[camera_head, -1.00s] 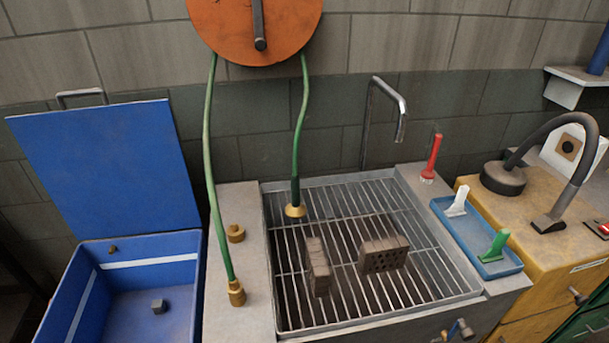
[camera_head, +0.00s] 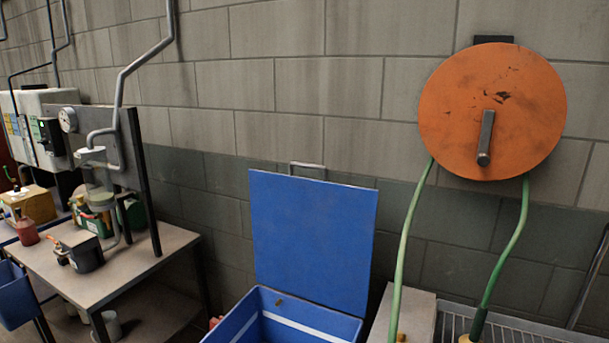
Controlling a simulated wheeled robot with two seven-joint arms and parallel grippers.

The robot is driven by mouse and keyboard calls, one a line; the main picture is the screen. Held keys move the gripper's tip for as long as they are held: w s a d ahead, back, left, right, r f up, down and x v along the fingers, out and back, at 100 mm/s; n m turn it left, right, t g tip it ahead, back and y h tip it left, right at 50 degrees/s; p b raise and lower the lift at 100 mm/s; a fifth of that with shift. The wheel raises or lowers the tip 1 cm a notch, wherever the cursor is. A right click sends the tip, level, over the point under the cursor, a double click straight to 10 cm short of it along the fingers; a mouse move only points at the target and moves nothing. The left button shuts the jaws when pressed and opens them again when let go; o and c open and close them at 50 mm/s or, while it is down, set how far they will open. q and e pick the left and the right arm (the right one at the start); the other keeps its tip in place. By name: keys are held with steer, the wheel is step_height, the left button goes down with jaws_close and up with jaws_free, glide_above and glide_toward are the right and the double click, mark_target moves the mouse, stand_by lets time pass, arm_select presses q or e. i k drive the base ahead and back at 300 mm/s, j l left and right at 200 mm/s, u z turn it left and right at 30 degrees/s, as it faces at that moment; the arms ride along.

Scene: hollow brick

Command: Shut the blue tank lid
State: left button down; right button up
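The blue tank lid (camera_head: 312,240) stands raised, nearly upright, at the back of the blue tank. A grey metal handle (camera_head: 307,166) sits at its top edge, near the wall. The blue tank (camera_head: 345,327) is open below the lid, with a white stripe along its inner wall. Only its back part shows, as the bottom of the picture cuts off the rest. Neither of my grippers is in view.
A table (camera_head: 150,262) with a red can, pump and pipes stands left of the tank. A grey sink ledge (camera_head: 408,312) and grate are close on its right. An orange hose reel (camera_head: 492,110) with green hoses hangs on the wall above right.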

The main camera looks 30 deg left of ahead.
mark_target(313, 240)
steer(key=k+j+u, duration=0.45)
steer(key=u, duration=0.25)
steer(key=j, duration=0.1)
